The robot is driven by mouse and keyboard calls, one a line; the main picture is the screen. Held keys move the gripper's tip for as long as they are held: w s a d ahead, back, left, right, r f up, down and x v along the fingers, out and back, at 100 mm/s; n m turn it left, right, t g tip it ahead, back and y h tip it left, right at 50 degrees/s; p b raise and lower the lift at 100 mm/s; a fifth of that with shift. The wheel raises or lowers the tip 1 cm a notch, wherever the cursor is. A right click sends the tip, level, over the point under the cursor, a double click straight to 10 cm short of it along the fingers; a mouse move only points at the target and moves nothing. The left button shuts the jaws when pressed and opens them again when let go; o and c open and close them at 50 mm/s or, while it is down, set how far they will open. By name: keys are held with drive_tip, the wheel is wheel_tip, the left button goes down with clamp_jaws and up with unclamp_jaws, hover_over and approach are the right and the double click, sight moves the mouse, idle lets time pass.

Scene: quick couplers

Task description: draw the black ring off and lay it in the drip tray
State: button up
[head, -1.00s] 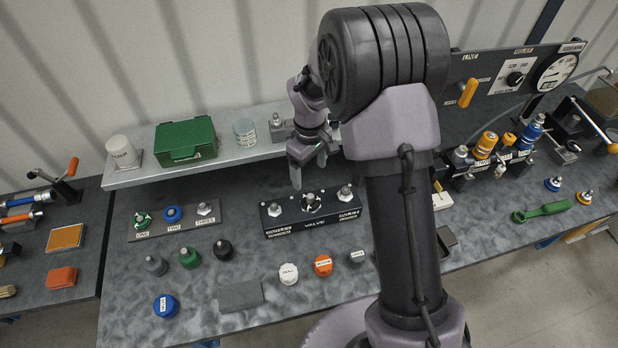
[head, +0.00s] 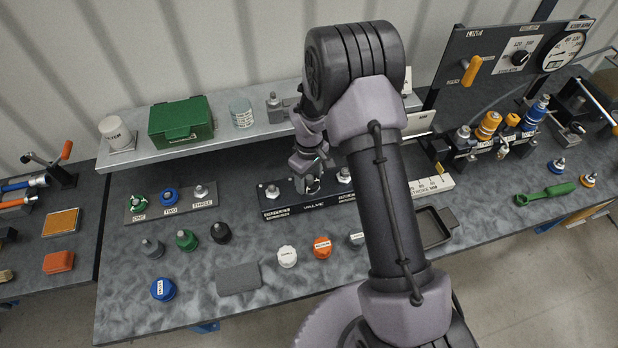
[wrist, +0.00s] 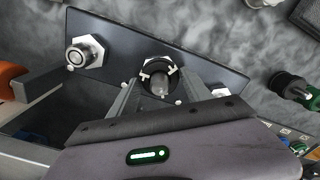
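The black ring (wrist: 146,77) sits around the middle fitting of the valve block (wrist: 220,72), with small pale tabs on it. In the head view my gripper hides most of that fitting, and the dark valve block (head: 285,211) shows on both sides. My gripper (wrist: 160,90) is open, with one finger on each side of the middle fitting. It also shows low over the block in the head view (head: 310,184). Whether the fingers touch the ring I cannot tell. The drip tray (head: 452,216), dark and shallow, lies to the right, partly behind my arm. It looks empty.
A hex fitting (wrist: 85,52) stands beside the middle one on the block. Black (head: 221,231), green (head: 187,239) and grey caps stand left in front. White (head: 287,256) and orange (head: 322,246) caps stand nearer. A shelf (head: 220,133) runs behind.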

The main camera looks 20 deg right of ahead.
drive_tip(key=c, duration=1)
drive_tip(key=shift+r+p, duration=1.85)
drive_tip(key=shift+r, duration=1.05)
drive_tip(key=shift+c, duration=0.2)
wheel_tip(320, 180, up, 4)
drive_tip(key=p, duration=0.2)
drive_tip(key=shift+p, duration=0.35)
